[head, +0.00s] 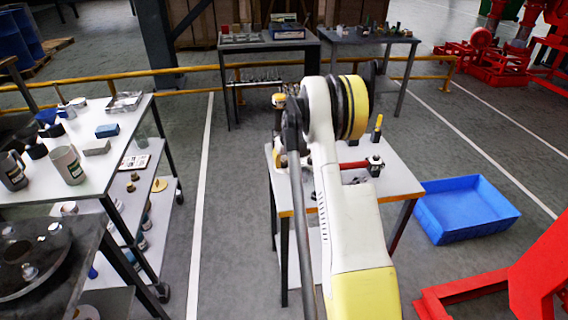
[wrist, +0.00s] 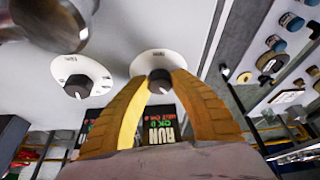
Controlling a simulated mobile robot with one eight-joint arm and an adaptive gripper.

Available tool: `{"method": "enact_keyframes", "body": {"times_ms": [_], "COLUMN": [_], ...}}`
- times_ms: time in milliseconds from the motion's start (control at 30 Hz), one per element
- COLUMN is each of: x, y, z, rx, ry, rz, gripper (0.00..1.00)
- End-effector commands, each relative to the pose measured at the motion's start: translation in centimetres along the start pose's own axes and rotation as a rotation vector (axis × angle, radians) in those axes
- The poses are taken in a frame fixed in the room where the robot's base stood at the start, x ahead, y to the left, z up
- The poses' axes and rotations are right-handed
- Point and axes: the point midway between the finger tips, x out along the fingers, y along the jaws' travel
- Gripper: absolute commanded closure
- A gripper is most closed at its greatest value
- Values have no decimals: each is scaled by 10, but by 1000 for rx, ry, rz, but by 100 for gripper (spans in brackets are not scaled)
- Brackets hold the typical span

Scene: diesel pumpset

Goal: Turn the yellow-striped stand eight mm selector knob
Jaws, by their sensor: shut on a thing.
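In the wrist view, a dark selector knob (wrist: 160,81) sits on a round white dial plate (wrist: 146,60) on a pale panel. My gripper (wrist: 160,77) has its two orange-brown fingers shut on this knob, one on each side. Any mark on the knob's face is too small to read. A second dark knob (wrist: 78,87) on its own white dial is to the left, apart from the fingers. In the head view my arm hides the gripper and the knobs.
A dark label reading RUN (wrist: 160,130) shows between the fingers. A blurred metal cylinder (wrist: 50,25) is close at the upper left. In the head view, a small worktable (head: 400,180) stands under my arm, with a blue bin (head: 465,208) to its right.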

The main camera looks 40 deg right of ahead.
Motion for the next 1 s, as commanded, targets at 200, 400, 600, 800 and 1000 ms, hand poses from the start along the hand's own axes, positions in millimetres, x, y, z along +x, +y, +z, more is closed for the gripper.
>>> {"method": "enact_keyframes", "body": {"times_ms": [200, 400, 600, 800, 1000], "x": [0, 0, 0, 1, 1], "y": [0, -1, -1, -1, -1], "z": [0, 0, 0, 0, 0], "rx": [10, 76, 202, 341, 456], "ry": [0, -1, -1, -1, -1], "rz": [4, 32, 84, 141, 189], "gripper": [100, 100, 100, 100, 100]}}
